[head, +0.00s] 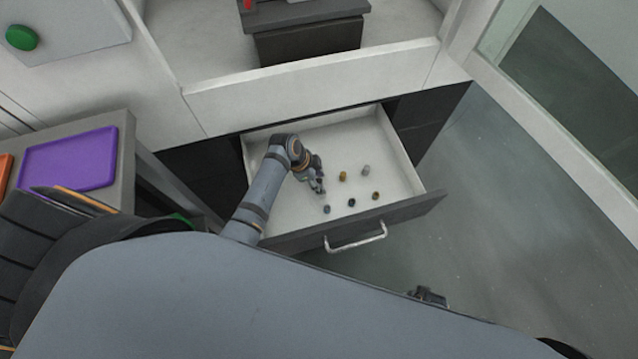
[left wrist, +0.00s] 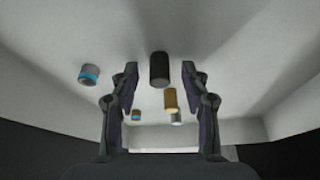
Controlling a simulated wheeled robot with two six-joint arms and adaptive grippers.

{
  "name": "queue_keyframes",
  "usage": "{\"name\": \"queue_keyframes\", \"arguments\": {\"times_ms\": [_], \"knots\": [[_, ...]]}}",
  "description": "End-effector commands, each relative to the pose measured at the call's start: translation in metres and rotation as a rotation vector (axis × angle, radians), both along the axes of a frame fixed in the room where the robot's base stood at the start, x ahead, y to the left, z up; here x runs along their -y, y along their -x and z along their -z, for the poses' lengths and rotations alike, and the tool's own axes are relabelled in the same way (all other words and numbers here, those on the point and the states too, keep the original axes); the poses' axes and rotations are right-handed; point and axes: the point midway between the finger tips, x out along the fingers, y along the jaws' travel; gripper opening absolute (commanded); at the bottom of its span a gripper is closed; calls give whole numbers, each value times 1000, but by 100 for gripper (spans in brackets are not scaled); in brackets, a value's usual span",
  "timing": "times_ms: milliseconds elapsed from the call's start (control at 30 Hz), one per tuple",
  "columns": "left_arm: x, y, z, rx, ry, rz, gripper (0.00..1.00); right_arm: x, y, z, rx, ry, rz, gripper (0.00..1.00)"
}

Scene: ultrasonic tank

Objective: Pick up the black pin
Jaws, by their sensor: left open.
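The black pin (head: 351,202) stands in the open white drawer, near its front panel. In the left wrist view the black pin (left wrist: 159,69) shows between my two spread fingers, with a gap on both sides. My left gripper (head: 319,184) is open and empty, low inside the drawer, left of and a little behind the black pin in the head view. A small dark part of what looks like my right gripper (head: 430,297) shows past my body, and its fingers are hidden.
Around the black pin stand a blue-banded grey pin (head: 326,209), brass pins (head: 376,196) (head: 343,176) and a silver pin (head: 365,170). The drawer walls and front panel (head: 400,216) with a handle (head: 356,238) bound the space. A purple tray (head: 68,160) lies at left.

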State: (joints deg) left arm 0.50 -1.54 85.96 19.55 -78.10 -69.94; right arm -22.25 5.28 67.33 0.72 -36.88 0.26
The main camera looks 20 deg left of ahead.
Motion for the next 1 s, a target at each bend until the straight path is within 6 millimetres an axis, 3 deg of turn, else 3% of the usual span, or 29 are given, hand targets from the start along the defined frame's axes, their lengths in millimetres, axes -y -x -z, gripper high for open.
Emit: {"name": "queue_keyframes", "arguments": {"times_ms": [233,567,867,1000], "knots": [[1,0,1,0,0,0,44,0,-1,-1,1,0,0,35],[1,0,1,0,0,0,0,0,-1,-1,1,0,0,35],[1,0,0,0,0,0,0,0,-1,-2,2,1,0,35],[1,-1,-19,2,0,0,0,1,6,-2,-4,1,0,35]]}}
